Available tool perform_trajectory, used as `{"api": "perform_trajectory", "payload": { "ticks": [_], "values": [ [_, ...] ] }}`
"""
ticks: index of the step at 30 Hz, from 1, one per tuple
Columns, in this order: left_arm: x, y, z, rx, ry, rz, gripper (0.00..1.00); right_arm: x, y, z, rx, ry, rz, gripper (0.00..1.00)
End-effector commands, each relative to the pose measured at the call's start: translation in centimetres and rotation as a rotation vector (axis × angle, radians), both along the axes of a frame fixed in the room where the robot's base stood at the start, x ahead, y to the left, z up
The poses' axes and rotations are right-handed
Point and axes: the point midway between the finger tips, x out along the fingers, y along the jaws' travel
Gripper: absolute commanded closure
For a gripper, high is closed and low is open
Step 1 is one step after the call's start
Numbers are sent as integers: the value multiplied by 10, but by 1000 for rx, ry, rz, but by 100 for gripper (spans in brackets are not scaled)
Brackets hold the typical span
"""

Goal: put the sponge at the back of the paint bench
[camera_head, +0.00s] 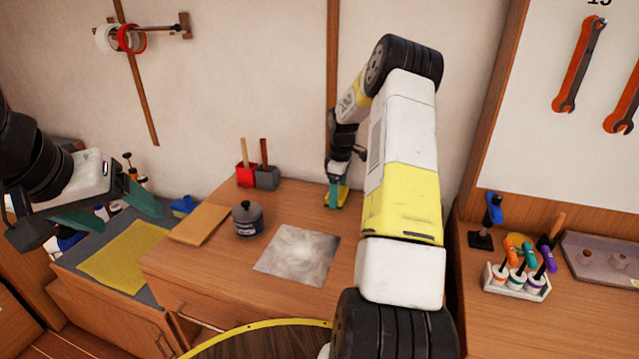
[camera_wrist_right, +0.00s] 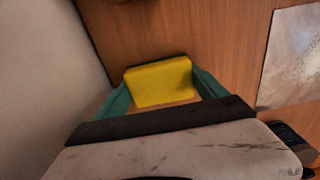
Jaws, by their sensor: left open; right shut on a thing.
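The yellow sponge (camera_wrist_right: 160,84) with a dark green layer along its far edge is between the teal fingers of my right gripper (camera_wrist_right: 163,92) in the right wrist view. The right gripper is shut on it. In the head view this gripper (camera_head: 337,193) is at the back of the wooden paint bench (camera_head: 200,262), near the wall, and the sponge (camera_head: 343,196) shows partly behind its fingers. I cannot tell whether the sponge touches the bench top. My left gripper (camera_head: 98,222) is open and empty at the left, above a grey surface with a yellow cloth.
On the bench are a dark lidded pot (camera_head: 247,219), a grey metallic sheet (camera_head: 297,254), a tan pad (camera_head: 200,224) and red and grey holders (camera_head: 256,176). The yellow cloth (camera_head: 125,257) lies left. Another bench at right holds a screwdriver rack (camera_head: 517,279).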

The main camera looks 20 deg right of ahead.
Motion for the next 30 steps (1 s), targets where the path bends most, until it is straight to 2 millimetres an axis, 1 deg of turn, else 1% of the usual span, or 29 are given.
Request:
{"api": "perform_trajectory", "payload": {
  "ticks": [1, 3, 11, 14, 17, 24, 27, 30],
  "values": [
    [0, 0, 0, 0, 0, 0, 27, 0, 0, 0, 0, 0, 0, 13],
    [0, 0, 0, 0, 0, 0, 27, 0, 0, 0, 0, 0, 0, 0],
    [0, 0, 0, 0, 0, 0, 27, 0, 0, 1, 0, 0, 0, 0],
    [0, 0, 0, 0, 0, 0, 27, 0, 0, 10, 0, -2, 0, 0],
    [0, 0, 0, 0, 0, 0, 27, 0, -1, 26, -1, -3, -1, 0],
    [0, 0, 0, 0, 0, 0, 27, -1, -2, 78, 0, -4, 0, 0],
    [0, 0, 0, 0, 0, 0, 27, -1, -2, 97, 0, -4, 0, 0],
    [0, 0, 0, 0, 0, 0, 27, -2, -3, 111, -1, -3, 1, 0]
  ]
}}
